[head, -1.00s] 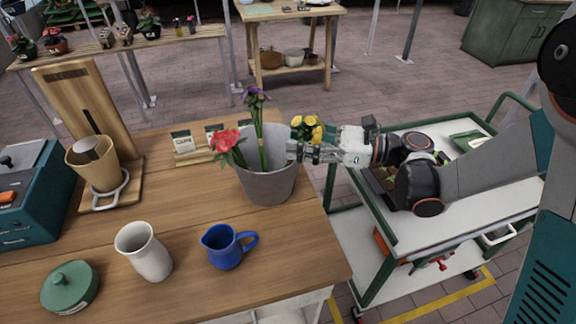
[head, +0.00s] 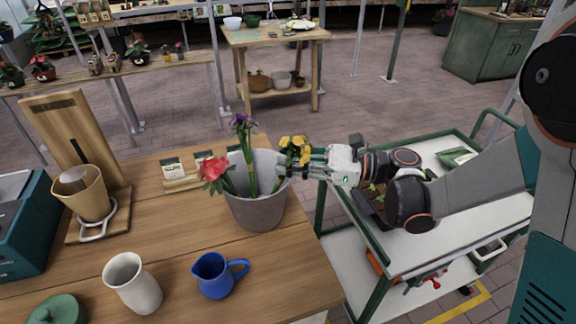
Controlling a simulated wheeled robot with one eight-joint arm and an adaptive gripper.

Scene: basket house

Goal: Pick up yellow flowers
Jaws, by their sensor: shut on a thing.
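The yellow flowers (head: 296,145) show just above my gripper at the right rim of a grey bucket (head: 258,208). My gripper (head: 290,170) reaches in from the right, level with the bucket's rim, and is shut on the yellow flowers; its fingers hide most of their stems. Red flowers (head: 214,168) lean over the bucket's left rim. A purple flower (head: 242,124) stands upright on a green stem in the middle of the bucket. The bucket stands on the wooden table.
A blue jug (head: 213,278) and a white vase (head: 133,284) stand in front of the bucket on the wooden table (head: 200,235). A coffee stand with a tan cup (head: 84,198) is at left. Seed packets stand behind the bucket. A green-framed cart (head: 430,240) is under my arm.

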